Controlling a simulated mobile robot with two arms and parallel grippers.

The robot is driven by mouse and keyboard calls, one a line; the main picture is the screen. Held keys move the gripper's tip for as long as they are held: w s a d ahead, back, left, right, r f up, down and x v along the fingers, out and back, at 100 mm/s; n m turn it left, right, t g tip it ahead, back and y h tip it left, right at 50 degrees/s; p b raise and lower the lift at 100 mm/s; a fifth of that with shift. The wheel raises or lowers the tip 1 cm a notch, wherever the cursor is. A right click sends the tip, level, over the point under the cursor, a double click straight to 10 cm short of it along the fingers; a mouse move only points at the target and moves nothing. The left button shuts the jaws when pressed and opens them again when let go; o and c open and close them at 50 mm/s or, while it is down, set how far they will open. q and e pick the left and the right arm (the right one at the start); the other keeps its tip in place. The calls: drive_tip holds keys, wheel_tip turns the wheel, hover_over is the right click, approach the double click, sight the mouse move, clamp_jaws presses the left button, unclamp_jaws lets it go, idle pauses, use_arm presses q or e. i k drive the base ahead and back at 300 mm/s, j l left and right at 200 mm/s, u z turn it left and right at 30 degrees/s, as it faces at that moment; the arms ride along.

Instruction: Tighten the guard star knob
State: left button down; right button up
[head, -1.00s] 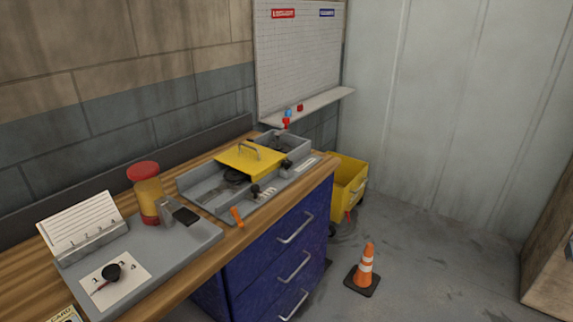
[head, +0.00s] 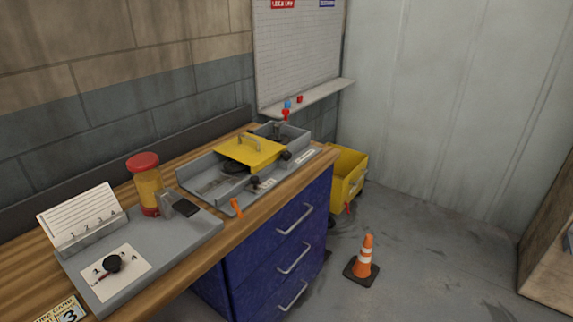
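A yellow guard plate (head: 243,153) with a metal handle lies over a grey tray-like fixture (head: 196,188) on the workbench. A dark knob (head: 286,155) sits at the guard's right corner. Another dark knob (head: 254,181) stands at the fixture's front edge, near white labels. I cannot tell which of these is the star knob, or how tight either one is. Neither of my grippers is in view.
The wooden bench (head: 160,299) has blue drawers (head: 250,260) below. A red-topped yellow jar (head: 147,185), a dark-topped grey block (head: 186,207) and an orange item (head: 237,208) stand near the fixture. A yellow bin (head: 350,165) and traffic cone (head: 366,258) are on the otherwise open floor.

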sight(286, 155)
drive_tip(key=i+l+u, duration=0.15)
drive_tip(key=u, duration=0.25)
drive_tip(key=i+l+u, duration=0.15)
drive_tip(key=l+u, duration=0.25)
drive_tip(key=j, duration=0.1)
